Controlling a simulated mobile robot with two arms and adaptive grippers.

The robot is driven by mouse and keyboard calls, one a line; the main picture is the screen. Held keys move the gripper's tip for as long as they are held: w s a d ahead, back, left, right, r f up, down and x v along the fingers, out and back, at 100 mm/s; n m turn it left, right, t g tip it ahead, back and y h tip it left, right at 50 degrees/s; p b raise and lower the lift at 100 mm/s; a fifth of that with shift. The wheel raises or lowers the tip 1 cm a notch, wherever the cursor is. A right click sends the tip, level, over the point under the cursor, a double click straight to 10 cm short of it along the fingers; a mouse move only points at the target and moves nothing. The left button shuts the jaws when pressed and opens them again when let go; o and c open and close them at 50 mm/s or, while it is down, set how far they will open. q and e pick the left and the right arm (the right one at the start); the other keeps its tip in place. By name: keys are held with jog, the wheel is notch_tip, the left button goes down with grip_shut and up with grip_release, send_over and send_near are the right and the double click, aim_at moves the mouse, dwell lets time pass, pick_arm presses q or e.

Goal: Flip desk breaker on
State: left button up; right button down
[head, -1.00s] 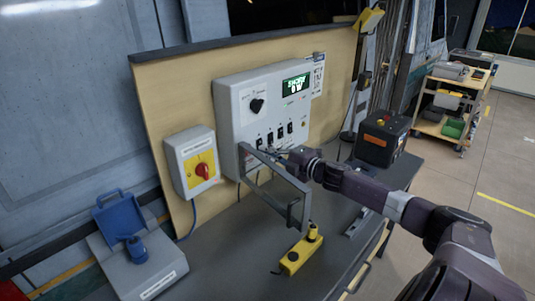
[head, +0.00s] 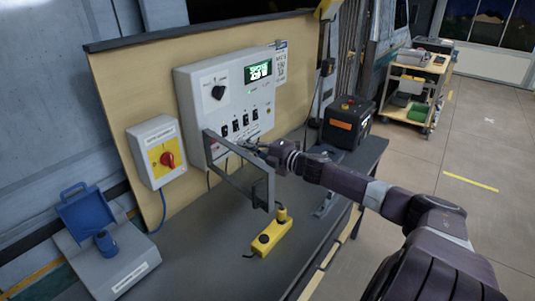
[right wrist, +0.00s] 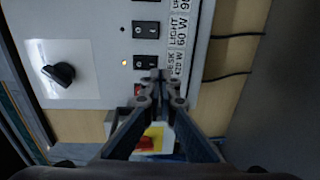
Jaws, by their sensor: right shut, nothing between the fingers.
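A grey breaker box (head: 187,92) with a green display (head: 260,70) and a row of black rocker switches hangs on the wooden panel. In the right wrist view, a black rocker (right wrist: 145,62) sits beside a partly hidden label (right wrist: 175,72) that seems to read DESK 420 W. An orange lamp glows next to this rocker. My right gripper (right wrist: 158,76) is shut and empty, its tips just below the rocker in that view; I cannot tell if they touch. In the head view my right gripper (head: 250,147) is in front of the box's lower part. My left gripper is out of view.
A grey open frame (head: 238,178) juts out from the box below the switches, close to my right gripper. A red rotary switch box (head: 143,145) hangs to the left.

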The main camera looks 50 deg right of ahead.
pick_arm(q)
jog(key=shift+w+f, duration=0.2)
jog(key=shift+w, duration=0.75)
pick_arm(e)
jog(key=s+f, duration=0.1)
jog(key=s, duration=0.7)
jog(key=shift+d, duration=0.4)
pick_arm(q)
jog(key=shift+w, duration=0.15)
pick_arm(e)
jog(key=shift+s, duration=0.1)
